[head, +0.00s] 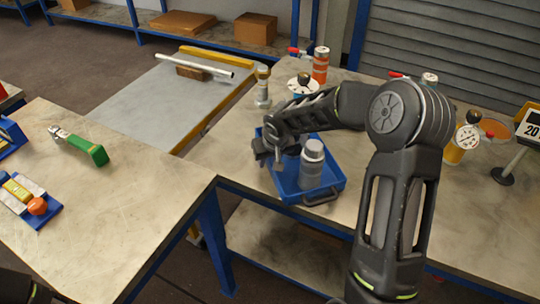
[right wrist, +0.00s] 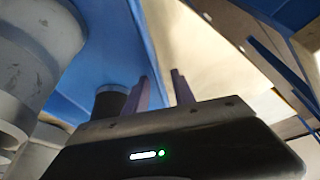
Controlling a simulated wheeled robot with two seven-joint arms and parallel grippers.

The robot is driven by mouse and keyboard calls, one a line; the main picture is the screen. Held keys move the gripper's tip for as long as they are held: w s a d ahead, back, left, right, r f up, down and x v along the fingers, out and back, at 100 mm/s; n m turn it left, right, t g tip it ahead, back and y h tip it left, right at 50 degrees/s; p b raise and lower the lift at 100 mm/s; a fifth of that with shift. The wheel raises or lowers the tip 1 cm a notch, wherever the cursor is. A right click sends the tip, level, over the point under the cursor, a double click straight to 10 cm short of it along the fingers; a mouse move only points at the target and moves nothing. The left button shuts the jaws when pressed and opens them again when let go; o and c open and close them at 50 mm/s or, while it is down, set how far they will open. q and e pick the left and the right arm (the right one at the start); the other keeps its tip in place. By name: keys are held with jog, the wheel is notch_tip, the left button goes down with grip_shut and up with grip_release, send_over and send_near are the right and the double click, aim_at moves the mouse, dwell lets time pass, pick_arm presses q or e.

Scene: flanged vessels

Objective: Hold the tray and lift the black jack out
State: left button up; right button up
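The blue tray (head: 335,172) sits on the right bench near its front edge, with a dark handle at its front. A grey capped vessel (head: 312,166) stands upright in it. My right gripper (head: 270,160) is over the tray's left side, pointing down. In the right wrist view its two fingers (right wrist: 161,92) are apart, with the tray's blue edge and pale bench showing between them. A dark round piece (right wrist: 108,103) beside the left finger may be the black jack. In the head view my right arm hides part of the tray, and I cannot pick the jack out. My left gripper is not in view.
Gauge-topped vessels (head: 303,86) and an orange-banded cylinder (head: 320,66) stand behind the tray.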

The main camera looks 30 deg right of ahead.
grip_shut()
dwell(0.3)
dwell(2.1)
